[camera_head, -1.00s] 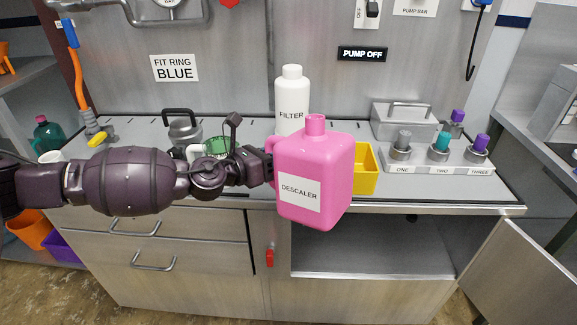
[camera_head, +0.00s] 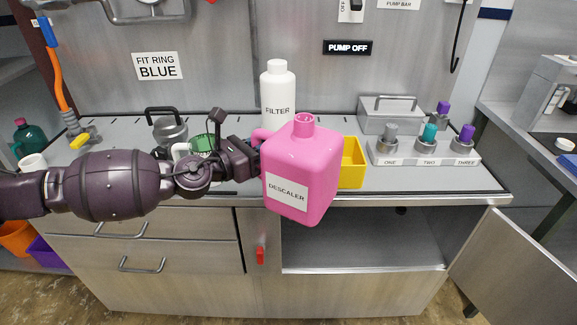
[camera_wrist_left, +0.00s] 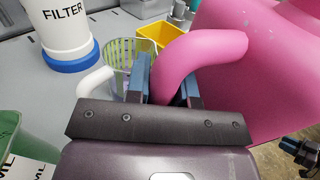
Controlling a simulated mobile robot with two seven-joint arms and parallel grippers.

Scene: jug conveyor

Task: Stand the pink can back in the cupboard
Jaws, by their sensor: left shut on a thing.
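The pink can (camera_head: 305,167), labelled DESCALER, hangs in the air in front of the counter edge in the head view, tilted slightly. My left gripper (camera_head: 254,152) is shut on its handle; the wrist view shows the fingers (camera_wrist_left: 165,88) on either side of the pink handle (camera_wrist_left: 200,52). The cupboard (camera_head: 365,238) under the counter is open, below and to the right of the can. Its shelf floor is bare where it shows. The cupboard door (camera_head: 520,265) stands swung out at the right.
On the counter (camera_head: 420,190) stand a white FILTER bottle (camera_head: 277,95), a yellow bin (camera_head: 352,165), a metal pot (camera_head: 170,130) and a rack (camera_head: 425,152) with several capped items. A red tag (camera_head: 260,255) hangs left of the cupboard opening.

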